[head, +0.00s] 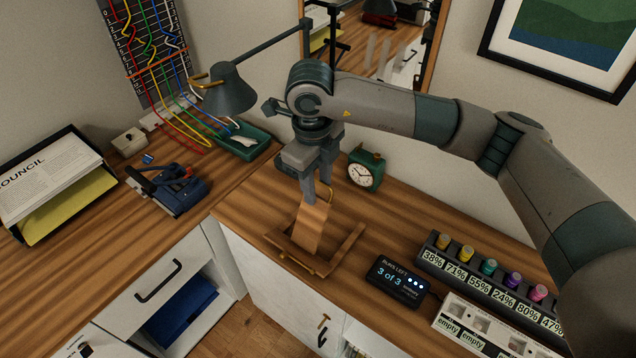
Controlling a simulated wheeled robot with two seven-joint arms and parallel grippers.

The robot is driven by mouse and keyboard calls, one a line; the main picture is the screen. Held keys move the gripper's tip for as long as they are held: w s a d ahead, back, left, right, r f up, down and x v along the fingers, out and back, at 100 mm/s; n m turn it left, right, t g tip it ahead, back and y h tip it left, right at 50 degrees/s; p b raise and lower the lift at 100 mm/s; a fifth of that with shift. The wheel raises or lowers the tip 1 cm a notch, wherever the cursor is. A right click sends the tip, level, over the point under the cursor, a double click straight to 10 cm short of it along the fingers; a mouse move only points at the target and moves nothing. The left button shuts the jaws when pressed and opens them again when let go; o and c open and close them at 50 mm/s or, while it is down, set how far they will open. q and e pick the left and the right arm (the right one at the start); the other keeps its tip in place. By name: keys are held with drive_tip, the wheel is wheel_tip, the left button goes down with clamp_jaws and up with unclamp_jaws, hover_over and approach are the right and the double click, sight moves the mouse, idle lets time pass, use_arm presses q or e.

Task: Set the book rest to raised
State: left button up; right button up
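The book rest (312,232) is a brown wooden stand on the wooden desk, near the front edge. Its flat panel stands tilted up from a low wooden frame (347,246). My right gripper (317,192) points down from above, with its grey fingers at the top edge of the panel. There is a gap between the fingers, but whether they clamp the panel cannot be told. My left gripper is out of view.
A green clock (364,168) stands behind, right of the gripper. A dark display (397,282) and a rack of coloured bottles (489,272) are to the right. A lamp (226,91), a green tray (243,141) and a blue hole punch (170,188) are to the left.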

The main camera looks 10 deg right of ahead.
sight(315, 207)
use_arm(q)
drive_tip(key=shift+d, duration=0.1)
use_arm(e)
drive_tip(key=shift+a+r, duration=0.1)
drive_tip(key=shift+r, duration=0.1)
